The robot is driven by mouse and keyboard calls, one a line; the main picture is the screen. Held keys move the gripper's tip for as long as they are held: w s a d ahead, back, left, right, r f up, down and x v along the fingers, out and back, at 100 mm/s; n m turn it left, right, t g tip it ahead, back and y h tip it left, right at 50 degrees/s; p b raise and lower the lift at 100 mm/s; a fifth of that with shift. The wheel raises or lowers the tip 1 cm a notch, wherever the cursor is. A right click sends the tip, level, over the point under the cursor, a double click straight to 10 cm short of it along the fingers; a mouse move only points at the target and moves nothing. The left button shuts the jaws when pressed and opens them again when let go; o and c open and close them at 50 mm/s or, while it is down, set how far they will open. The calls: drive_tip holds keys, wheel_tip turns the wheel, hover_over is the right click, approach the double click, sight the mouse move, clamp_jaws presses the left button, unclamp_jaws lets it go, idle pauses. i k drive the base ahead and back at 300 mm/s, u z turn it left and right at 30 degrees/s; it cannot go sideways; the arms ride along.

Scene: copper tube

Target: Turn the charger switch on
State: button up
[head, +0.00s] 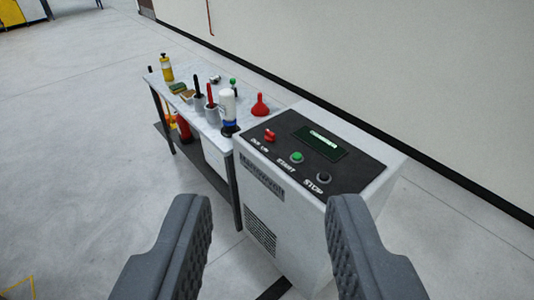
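The charger (283,228) is a white-grey cabinet with a dark sloped top panel. On the panel are a red switch (270,135) at the left, a green START button (297,157), a dark STOP button (323,178) and a small green display (321,142). The label by the red switch is small and hard to read. My gripper (271,225) is open and empty, its two grey fingers wide apart at the bottom of the view. The fingers are nearer the camera than the cabinet, and the panel shows above and between them. No finger appears to touch the charger.
A workbench (183,105) stands left of the charger, holding a yellow bottle (167,68), a white bottle (228,106), a red funnel (260,105) and tools in cups. A red object (184,128) is under it. A wall (400,75) runs behind. The floor (75,150) at left is clear.

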sight(269, 137)
drive_tip(key=u, duration=0.5)
drive_tip(key=i, duration=2)
drive_tip(key=z, duration=0.4)
